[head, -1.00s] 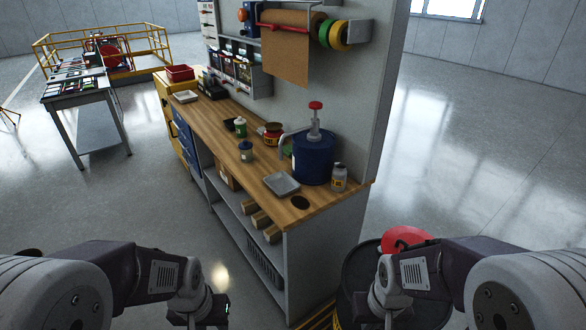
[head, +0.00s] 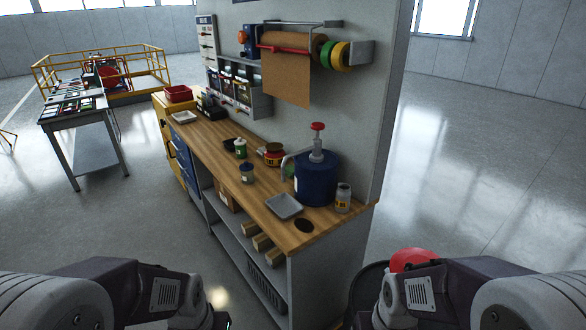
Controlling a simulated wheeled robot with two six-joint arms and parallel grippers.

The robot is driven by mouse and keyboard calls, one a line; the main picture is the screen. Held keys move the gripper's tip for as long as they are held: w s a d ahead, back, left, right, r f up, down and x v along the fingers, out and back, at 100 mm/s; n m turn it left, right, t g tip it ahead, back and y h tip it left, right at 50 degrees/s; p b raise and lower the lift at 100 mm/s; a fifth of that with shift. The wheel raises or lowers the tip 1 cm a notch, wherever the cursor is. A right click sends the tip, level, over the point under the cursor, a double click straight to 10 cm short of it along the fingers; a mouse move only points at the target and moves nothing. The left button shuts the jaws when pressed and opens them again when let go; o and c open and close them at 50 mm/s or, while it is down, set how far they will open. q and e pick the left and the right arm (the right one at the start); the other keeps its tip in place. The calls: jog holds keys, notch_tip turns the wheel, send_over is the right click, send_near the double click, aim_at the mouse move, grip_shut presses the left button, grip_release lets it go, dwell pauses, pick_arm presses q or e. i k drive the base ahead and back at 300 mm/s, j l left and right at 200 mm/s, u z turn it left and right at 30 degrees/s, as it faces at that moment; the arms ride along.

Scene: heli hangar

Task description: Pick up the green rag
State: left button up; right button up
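I see no clear green rag. A small green patch (head: 289,171) shows just left of the blue pump container (head: 316,180) on the wooden workbench. It is mostly hidden behind the container and its grey spout, so I cannot tell whether it is the rag. My left and right forearms come in at the bottom corners, in front of the bench and well short of the green patch. Both grippers are cut off by the bottom edge, so their fingers do not show.
The workbench (head: 300,243) holds a grey tray (head: 284,206), a small jar (head: 343,198), a green-labelled bottle (head: 240,148) and a red-lidded tin (head: 273,155). A drum with a red object (head: 413,260) stands right of it. Floor is open at right.

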aim_at(289, 170)
jog(key=i+j+z, duration=0.2)
jog(key=i+j, duration=0.2)
jog(key=j, duration=0.2)
jog(key=i+j+z, duration=0.1)
jog(key=j, duration=0.25)
jog(key=i+j+z, duration=0.1)
jog(key=i+j, duration=0.2)
jog(key=i+j+z, duration=0.1)
jog(key=j, duration=0.3)
jog(key=i+j+z, duration=0.1)
jog(key=i+j, duration=0.15)
jog(key=j, duration=0.15)
